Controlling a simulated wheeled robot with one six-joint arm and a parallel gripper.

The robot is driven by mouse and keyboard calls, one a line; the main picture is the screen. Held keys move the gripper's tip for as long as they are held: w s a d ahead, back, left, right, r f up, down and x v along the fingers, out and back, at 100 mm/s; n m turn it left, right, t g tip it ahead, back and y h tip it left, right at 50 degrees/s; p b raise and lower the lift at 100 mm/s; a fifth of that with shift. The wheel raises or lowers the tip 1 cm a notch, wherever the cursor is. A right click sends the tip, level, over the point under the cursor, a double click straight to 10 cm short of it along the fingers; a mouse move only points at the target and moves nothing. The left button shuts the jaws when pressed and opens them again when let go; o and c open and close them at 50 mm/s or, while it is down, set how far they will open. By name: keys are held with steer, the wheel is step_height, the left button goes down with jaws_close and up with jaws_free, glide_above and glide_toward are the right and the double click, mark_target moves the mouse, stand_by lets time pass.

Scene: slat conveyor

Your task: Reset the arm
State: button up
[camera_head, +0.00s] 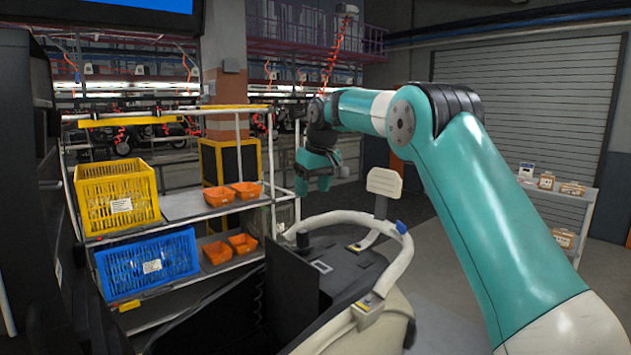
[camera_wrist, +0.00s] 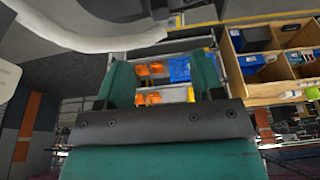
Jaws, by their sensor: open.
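My arm (camera_head: 455,180) is raised and reaches from the lower right across to the middle of the head view. My gripper (camera_head: 313,183) hangs at its end, above and behind the white handrail of a cart-like base. In the wrist view the two teal fingers of my gripper (camera_wrist: 162,80) stand apart with nothing between them. Past the gap, orange bins (camera_wrist: 150,70) and a blue crate (camera_wrist: 181,69) show at a distance on a shelf.
A shelf rack (camera_head: 215,206) at left holds a yellow crate (camera_head: 117,198), a blue crate (camera_head: 148,263) and several orange bins. A grey shelf (camera_head: 580,205) with small boxes stands at right before a roller shutter (camera_head: 540,105). A wooden compartment unit (camera_wrist: 265,90) shows in the wrist view.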

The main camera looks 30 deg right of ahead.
steer(key=shift+v, duration=1.7)
steer(key=shift+a, duration=0.1)
